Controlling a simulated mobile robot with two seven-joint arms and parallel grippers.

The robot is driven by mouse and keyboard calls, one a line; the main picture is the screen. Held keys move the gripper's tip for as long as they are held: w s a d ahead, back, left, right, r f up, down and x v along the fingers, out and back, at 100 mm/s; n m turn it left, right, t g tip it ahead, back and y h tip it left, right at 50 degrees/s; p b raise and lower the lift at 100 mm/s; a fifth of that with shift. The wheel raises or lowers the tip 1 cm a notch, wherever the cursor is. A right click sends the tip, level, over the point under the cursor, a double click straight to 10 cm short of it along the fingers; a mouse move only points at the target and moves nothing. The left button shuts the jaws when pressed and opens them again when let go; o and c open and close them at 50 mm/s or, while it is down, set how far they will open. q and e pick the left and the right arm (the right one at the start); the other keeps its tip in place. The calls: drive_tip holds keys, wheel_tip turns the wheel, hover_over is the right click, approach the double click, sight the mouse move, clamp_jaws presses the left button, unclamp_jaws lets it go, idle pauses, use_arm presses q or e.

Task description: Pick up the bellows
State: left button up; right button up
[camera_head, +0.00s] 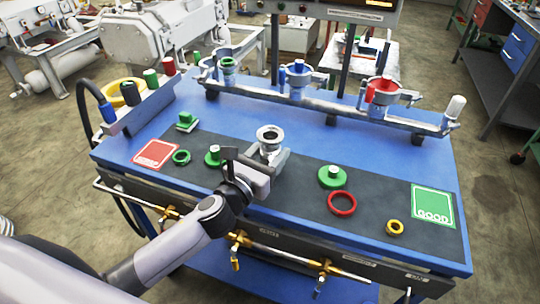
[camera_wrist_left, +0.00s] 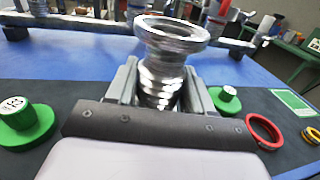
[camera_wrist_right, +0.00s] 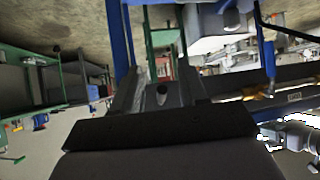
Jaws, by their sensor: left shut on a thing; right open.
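The bellows (camera_head: 269,135) is a shiny ribbed metal piece with a wide round flange on top. It stands upright near the middle of the dark mat on the blue table. My left gripper (camera_head: 268,156) is shut on it, with one finger on each side of its ribbed body. In the left wrist view the bellows (camera_wrist_left: 166,60) sits between the two fingers; its lower end is hidden behind the gripper. I cannot tell whether it touches the mat. My right gripper (camera_wrist_right: 160,85) is open and empty, away from the tabletop, and shows only in the right wrist view.
Green parts (camera_head: 332,177), a red ring (camera_head: 342,204) and a yellow ring (camera_head: 394,228) lie on the mat. A red card (camera_head: 157,154) and a green GOOD card (camera_head: 433,206) lie at its ends. A metal rail (camera_head: 330,105) with clamps runs along the back.

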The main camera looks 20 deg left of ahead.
use_arm(q)
wheel_tip(320, 180, up, 17)
drive_tip(key=p, duration=0.5)
drive_tip(key=s+a+f+n+y, duration=0.2)
drive_tip(key=s+a+f, duration=0.3)
drive_tip(key=s+f, duration=0.3)
drive_tip(key=s+y, duration=0.1)
drive_tip(key=s, duration=0.2)
drive_tip(key=shift+a+y, duration=0.15)
drive_tip(key=shift+y, duration=0.15)
